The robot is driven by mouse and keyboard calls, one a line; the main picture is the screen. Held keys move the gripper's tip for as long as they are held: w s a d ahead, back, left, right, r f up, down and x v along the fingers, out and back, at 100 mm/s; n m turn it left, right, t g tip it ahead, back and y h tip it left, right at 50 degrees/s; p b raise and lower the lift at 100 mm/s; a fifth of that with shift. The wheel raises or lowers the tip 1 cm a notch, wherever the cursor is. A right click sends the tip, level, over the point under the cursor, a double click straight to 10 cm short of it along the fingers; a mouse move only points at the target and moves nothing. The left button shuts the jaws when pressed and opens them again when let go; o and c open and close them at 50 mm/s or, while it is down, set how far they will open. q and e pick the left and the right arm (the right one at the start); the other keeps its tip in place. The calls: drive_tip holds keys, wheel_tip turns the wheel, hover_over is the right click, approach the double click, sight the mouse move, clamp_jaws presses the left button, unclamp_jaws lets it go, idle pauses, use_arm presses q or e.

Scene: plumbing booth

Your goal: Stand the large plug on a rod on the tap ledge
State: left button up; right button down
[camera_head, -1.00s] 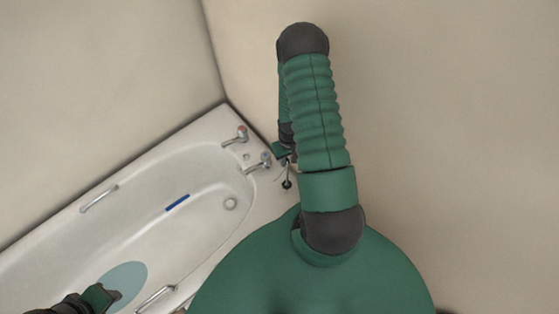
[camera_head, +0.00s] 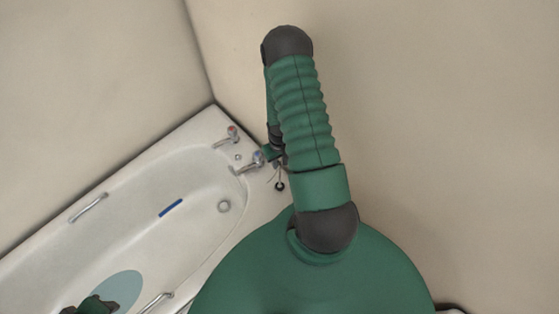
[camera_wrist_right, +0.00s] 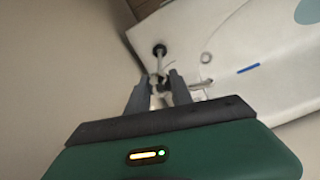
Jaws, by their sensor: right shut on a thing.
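The large plug on a rod shows in the head view as a small dark disc (camera_head: 280,186) below my right gripper (camera_head: 277,162). In the right wrist view the black plug (camera_wrist_right: 159,50) is at the far end of a pale thin rod that runs back between the fingers. My right gripper (camera_wrist_right: 161,82) is shut on this rod. The tap ledge (camera_head: 262,198) is the white end of the bath, beside and below the plug; contact cannot be told. My left gripper (camera_head: 95,306) is at the bottom left, partly cut off; its jaws are unclear.
Two chrome taps, one red-topped (camera_head: 231,135) and one blue-topped (camera_head: 254,160), stand on the ledge close to my right gripper. The bath (camera_head: 150,215) holds a blue strip (camera_head: 171,207) and a drain (camera_head: 224,206). Grab rails line the sides. Walls close in behind the ledge.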

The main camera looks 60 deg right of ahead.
drive_tip(key=shift+a, duration=0.1)
drive_tip(key=c, duration=1.5)
unclamp_jaws()
drive_tip(key=o, duration=0.4)
drive_tip(key=shift+f, duration=0.1)
drive_tip(key=shift+o, duration=0.2)
